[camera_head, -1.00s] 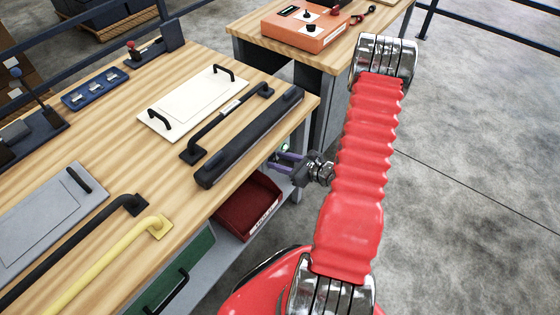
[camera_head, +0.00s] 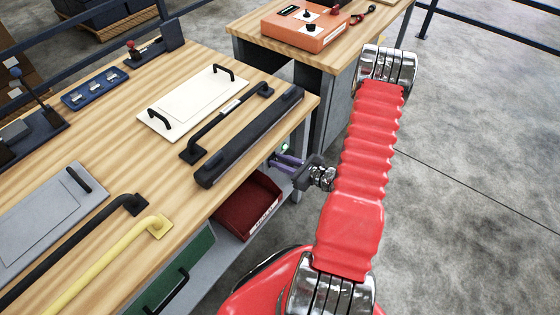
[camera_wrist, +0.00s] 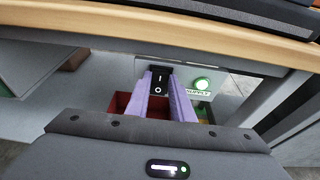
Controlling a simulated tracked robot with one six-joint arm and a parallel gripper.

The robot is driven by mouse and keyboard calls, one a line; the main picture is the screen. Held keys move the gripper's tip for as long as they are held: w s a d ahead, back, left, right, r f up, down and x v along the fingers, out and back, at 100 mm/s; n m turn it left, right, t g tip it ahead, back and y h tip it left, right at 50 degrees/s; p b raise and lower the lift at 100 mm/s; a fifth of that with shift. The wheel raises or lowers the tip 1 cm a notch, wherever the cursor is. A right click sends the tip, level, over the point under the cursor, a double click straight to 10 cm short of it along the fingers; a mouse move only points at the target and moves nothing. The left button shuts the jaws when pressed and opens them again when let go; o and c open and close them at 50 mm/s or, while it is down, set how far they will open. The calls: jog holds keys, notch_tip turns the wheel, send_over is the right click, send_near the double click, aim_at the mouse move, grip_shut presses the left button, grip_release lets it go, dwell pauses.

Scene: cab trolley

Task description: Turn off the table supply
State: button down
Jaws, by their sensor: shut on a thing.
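The supply switch (camera_wrist: 158,83) is a black rocker marked I and O on a grey panel under the table's edge. A green lamp (camera_wrist: 202,84) beside it is lit, with a SUPPLY label below; its glow also shows in the head view (camera_head: 284,148). My gripper (camera_wrist: 159,78) has two purple fingers, one on each side of the switch, shut on it. In the head view my gripper (camera_head: 285,161) reaches left under the table edge, and the switch is hidden there. Which side of the rocker is pressed I cannot tell.
The wooden table (camera_head: 215,60) overhangs the panel, with a long black bar (camera_head: 250,138) along its edge. A red bin (camera_head: 247,207) sits below my gripper. A second table carries an orange control box (camera_head: 305,24). Floor on the right is clear.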

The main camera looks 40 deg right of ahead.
jog(key=shift+s+f+t+y, duration=0.1)
jog(key=shift+f+t+y, duration=0.2)
jog(key=shift+t, duration=0.55)
jog(key=shift+s+f+t+y, duration=0.1)
jog(key=shift+f+t+y, duration=0.15)
jog(key=shift+t, duration=0.6)
jog(key=c, duration=1.5)
grip_release()
jog(key=shift+c, duration=0.2)
jog(key=shift+s+d, duration=0.1)
jog(key=v, duration=1.3)
jog(key=shift+s, duration=0.35)
jog(key=shift+f, duration=0.1)
